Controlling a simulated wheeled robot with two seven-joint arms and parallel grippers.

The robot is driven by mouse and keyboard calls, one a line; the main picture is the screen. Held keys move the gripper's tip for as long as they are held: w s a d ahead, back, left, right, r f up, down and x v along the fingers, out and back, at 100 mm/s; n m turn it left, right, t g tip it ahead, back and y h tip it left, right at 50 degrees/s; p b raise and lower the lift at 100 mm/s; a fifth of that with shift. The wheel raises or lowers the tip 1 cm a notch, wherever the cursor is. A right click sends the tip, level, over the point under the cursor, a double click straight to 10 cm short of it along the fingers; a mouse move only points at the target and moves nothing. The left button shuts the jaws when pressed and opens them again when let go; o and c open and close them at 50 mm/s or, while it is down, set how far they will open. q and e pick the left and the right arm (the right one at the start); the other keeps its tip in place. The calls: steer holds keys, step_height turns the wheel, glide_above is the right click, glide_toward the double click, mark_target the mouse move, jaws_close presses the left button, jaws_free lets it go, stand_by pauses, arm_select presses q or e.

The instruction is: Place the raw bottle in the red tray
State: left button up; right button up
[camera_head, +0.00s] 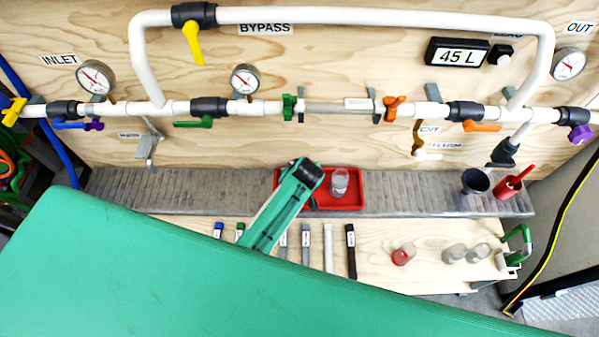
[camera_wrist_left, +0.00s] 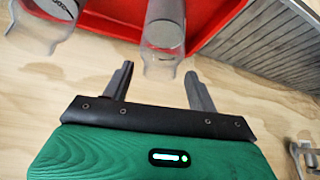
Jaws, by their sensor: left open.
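The red tray (camera_head: 352,203) sits on the grey shelf at the back, and it also shows in the left wrist view (camera_wrist_left: 215,15). A clear bottle (camera_head: 340,182) stands in the tray just right of my left gripper (camera_head: 313,190). In the left wrist view my left gripper (camera_wrist_left: 160,85) is open, with a clear labelled bottle (camera_wrist_left: 165,35) just ahead of its gap, apart from the fingers. A second clear bottle (camera_wrist_left: 50,22) is at the upper left there. The labels are too small or angled to read surely. My right gripper is not in view.
Several filter strips (camera_head: 328,247) lie on the wooden bench. Several clear containers, one with red content (camera_head: 402,255), stand at the bench's right. A dark cup (camera_head: 475,182) and a red one (camera_head: 512,183) stand on the shelf. White pipes (camera_head: 340,15) run along the back panel.

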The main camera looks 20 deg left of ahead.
arm_select(q)
steer(key=shift+s+d+r, duration=0.1)
steer(key=shift+s+r, duration=0.05)
steer(key=shift+r, duration=0.1)
steer(key=b+v, duration=0.1)
steer(key=v, duration=1)
steer(key=shift+r+b, duration=0.2)
steer(key=shift+b, duration=0.15)
steer(key=shift+s, duration=0.1)
